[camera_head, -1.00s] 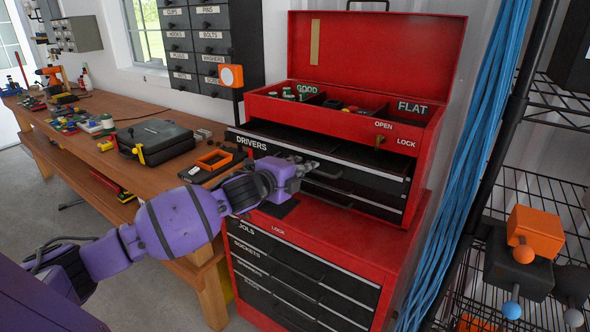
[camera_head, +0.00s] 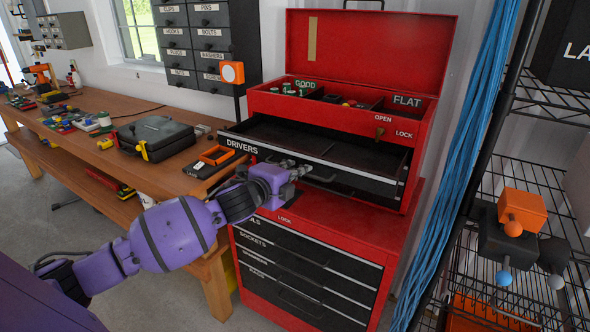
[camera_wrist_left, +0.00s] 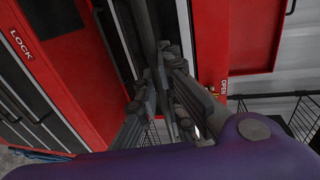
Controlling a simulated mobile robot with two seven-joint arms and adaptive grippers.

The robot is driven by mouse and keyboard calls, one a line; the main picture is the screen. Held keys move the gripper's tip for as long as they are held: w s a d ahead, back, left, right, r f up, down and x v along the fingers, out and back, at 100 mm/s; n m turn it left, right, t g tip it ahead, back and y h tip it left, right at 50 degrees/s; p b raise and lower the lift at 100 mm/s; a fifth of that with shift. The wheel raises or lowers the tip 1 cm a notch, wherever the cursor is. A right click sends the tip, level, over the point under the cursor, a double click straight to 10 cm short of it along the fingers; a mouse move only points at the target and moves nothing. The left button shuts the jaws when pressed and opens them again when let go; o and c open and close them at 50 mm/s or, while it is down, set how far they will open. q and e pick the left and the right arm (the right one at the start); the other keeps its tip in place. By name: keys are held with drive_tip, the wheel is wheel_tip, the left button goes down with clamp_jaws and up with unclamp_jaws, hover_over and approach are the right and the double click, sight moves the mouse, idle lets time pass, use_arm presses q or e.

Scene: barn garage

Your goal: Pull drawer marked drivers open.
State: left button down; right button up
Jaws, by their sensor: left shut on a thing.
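The drawer marked DRIVERS (camera_head: 372,180) is the top drawer of the upper red tool chest (camera_head: 420,150). It stands pulled out, its dark inside visible and looking empty. My left gripper (camera_head: 300,170) is at the front of this drawer, shut on its dark handle (camera_head: 322,179). In the left wrist view the fingers (camera_wrist_left: 167,95) close around the dark handle bar (camera_wrist_left: 147,22). The fingers partly hide the handle. My right gripper is not in view.
The lower red cabinet (camera_head: 390,245) stands below with its drawers shut. Blue cables (camera_head: 455,190) and a wire shelf (camera_head: 535,100) stand on the right.

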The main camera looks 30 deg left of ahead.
use_arm(q)
drive_tip(key=c, duration=2.2)
unclamp_jaws()
drive_tip(key=shift+o, duration=0.2)
drive_tip(key=v, duration=1.2)
drive_tip(key=shift+r, duration=0.1)
